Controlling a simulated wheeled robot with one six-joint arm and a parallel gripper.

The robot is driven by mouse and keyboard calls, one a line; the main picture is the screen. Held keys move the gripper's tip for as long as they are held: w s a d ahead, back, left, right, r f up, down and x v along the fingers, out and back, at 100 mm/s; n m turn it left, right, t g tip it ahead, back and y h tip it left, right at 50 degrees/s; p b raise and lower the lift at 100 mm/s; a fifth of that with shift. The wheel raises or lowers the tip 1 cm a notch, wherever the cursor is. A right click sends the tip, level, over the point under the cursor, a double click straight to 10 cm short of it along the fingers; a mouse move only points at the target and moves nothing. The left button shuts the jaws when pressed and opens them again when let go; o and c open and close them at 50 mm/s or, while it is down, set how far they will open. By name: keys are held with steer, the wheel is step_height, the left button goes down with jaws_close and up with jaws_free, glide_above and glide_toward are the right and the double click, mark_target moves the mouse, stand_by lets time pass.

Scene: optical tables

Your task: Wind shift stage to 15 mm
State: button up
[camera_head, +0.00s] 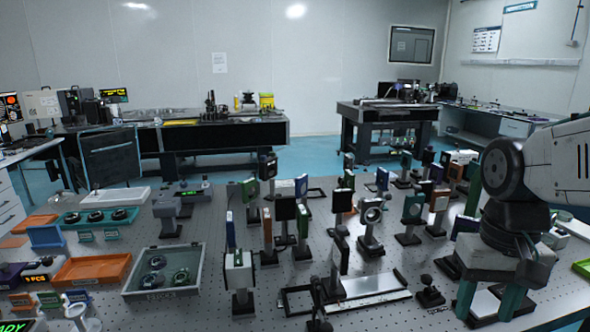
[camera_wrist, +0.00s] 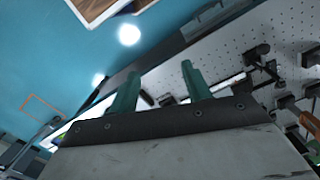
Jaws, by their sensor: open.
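My gripper (camera_head: 486,308) is at the right front of the optical table in the head view. Its two green fingers point down and stand apart with nothing held. They also show in the wrist view (camera_wrist: 160,72), reaching toward the table's dark edge. A long flat stage or rail with a pale plate (camera_head: 372,300) lies at the front middle, left of my gripper. I cannot tell whether this is the shift stage, and no scale or winding knob is readable. A small dark knob-like piece (camera_head: 430,292) stands between it and my gripper.
Many post-mounted optics (camera_head: 370,222) crowd the middle of the perforated table (camera_head: 190,312). A grey box of round parts (camera_head: 135,288) and orange trays (camera_head: 92,270) lie at the left. Blue floor (camera_wrist: 60,60) shows beyond the table edge in the wrist view.

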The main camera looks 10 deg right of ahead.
steer(key=s+a+r+n+t, duration=0.2)
steer(key=s+a+n, duration=0.1)
steer(key=s+a, duration=0.1)
steer(key=shift+a, duration=0.85)
stand_by(0.8)
